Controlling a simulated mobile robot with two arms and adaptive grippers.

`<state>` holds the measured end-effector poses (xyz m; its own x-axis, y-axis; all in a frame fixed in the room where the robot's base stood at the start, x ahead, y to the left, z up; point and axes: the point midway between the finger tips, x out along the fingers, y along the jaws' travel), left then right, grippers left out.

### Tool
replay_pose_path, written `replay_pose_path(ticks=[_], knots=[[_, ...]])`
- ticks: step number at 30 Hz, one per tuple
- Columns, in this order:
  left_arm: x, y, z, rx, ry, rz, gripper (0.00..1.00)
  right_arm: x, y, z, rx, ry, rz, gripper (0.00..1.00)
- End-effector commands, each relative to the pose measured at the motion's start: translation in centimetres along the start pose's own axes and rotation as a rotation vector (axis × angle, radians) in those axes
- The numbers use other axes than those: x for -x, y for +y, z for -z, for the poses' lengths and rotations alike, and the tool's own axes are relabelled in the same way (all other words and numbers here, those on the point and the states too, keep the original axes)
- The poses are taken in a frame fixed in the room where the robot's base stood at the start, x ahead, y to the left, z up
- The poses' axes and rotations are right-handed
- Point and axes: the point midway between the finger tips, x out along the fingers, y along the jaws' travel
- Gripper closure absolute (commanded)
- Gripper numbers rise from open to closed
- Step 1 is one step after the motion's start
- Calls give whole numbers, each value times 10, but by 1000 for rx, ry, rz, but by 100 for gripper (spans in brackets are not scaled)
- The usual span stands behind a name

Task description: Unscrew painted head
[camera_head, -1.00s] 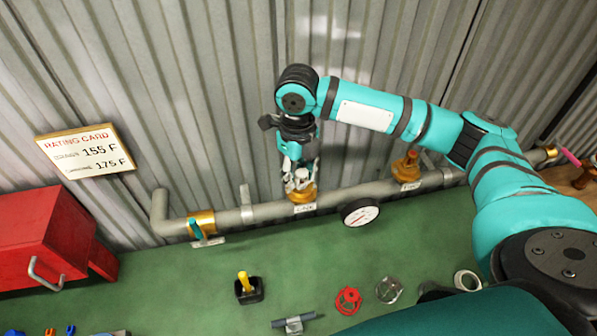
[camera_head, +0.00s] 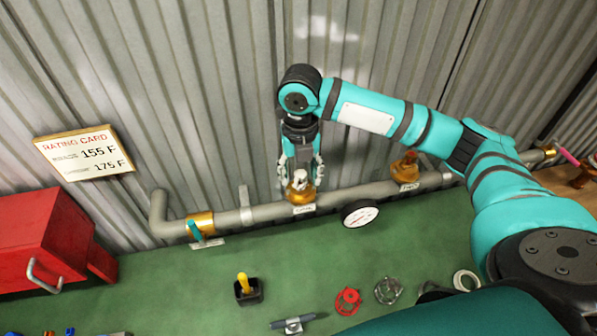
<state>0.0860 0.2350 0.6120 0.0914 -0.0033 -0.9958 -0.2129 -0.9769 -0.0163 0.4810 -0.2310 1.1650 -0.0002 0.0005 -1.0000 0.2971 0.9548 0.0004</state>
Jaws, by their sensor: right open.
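A grey pipe (camera_head: 338,199) runs along the foot of the wall. A brass fitting (camera_head: 301,195) with a pale, whitish head (camera_head: 299,179) on top stands on it, above a small label. My right gripper (camera_head: 300,174) points down over this head. Its fingers are open, one on each side of the head; I cannot tell if they touch it. My left gripper is not in view.
A round gauge (camera_head: 360,213) sits in front of the pipe. On the green surface (camera_head: 190,272) are a black cup with a yellow handle (camera_head: 246,289), a grey tool (camera_head: 292,323), a red ring (camera_head: 347,300) and a metal cage (camera_head: 388,290). A red box (camera_head: 40,235) stands left, below a rating card (camera_head: 84,153).

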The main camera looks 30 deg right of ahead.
Motion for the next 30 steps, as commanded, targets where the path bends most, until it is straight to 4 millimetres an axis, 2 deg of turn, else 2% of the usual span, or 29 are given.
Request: replay_pose_path(ticks=[6,13,21,24,30], knots=[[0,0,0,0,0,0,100,0,-4,1,-312,0,1,48],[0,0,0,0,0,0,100,0,-6,2,-459,0,0,48],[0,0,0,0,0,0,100,0,-10,5,-828,1,0,48],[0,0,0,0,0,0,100,0,-10,5,-891,0,0,48],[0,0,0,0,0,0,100,0,-10,5,-901,0,0,48]])
